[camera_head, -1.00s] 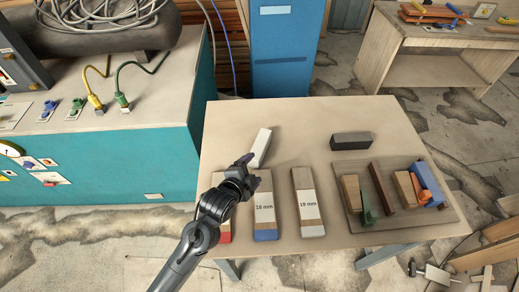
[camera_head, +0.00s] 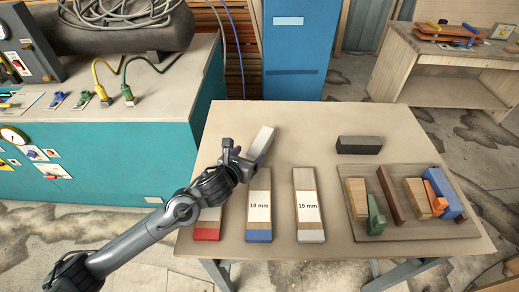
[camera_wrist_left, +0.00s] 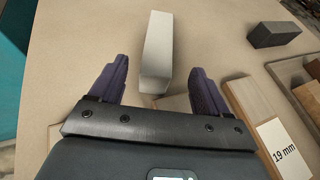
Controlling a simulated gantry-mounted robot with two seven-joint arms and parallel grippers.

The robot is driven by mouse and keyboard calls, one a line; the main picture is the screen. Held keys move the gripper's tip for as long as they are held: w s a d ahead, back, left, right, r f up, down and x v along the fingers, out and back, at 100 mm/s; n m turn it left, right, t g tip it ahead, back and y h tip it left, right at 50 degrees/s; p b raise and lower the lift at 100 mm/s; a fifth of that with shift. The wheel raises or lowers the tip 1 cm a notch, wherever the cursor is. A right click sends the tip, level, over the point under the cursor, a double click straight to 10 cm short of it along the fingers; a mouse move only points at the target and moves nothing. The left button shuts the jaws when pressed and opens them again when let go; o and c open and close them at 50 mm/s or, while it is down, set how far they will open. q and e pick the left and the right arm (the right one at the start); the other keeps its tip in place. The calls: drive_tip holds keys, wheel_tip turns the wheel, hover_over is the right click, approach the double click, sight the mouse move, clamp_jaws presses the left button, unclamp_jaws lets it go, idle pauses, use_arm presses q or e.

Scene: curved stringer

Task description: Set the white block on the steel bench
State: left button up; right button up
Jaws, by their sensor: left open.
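The white block (camera_head: 262,142) lies on the beige top of the middle table (camera_head: 300,120), angled slightly to the right. In the left wrist view the block (camera_wrist_left: 157,48) stretches ahead, its near end between my spread fingers. My left gripper (camera_head: 244,156) is open, at the near end of the block; it also shows in the left wrist view (camera_wrist_left: 160,68). A gap shows on both sides of the block, and I cannot tell how high the fingers are above the top. No surface is clearly bare steel. My right gripper is not in view.
Boards with red, blue (camera_head: 259,236) and white ends lie in front of the block. A dark block (camera_head: 359,145) and a tray (camera_head: 440,229) of coloured pieces are to the right. A teal bench (camera_head: 120,160) stands left, a wooden workbench (camera_head: 440,75) at back right.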

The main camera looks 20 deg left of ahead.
sight(255, 150)
use_arm(q)
drive_tip(key=x, duration=0.3)
drive_tip(key=shift+d+f, duration=0.2)
drive_tip(key=shift+d, duration=0.1)
drive_tip(key=shift+w+a+f, duration=0.1)
drive_tip(key=shift+w, duration=0.3)
drive_tip(key=w+f, duration=0.1)
drive_tip(key=w+f+b, duration=0.1)
drive_tip(key=w, duration=0.1)
drive_tip(key=shift+w+a+f, duration=0.1)
drive_tip(key=shift+w+f, duration=0.2)
drive_tip(key=shift+w, duration=0.45)
drive_tip(key=c, duration=1.3)
drive_tip(key=shift+r, duration=0.15)
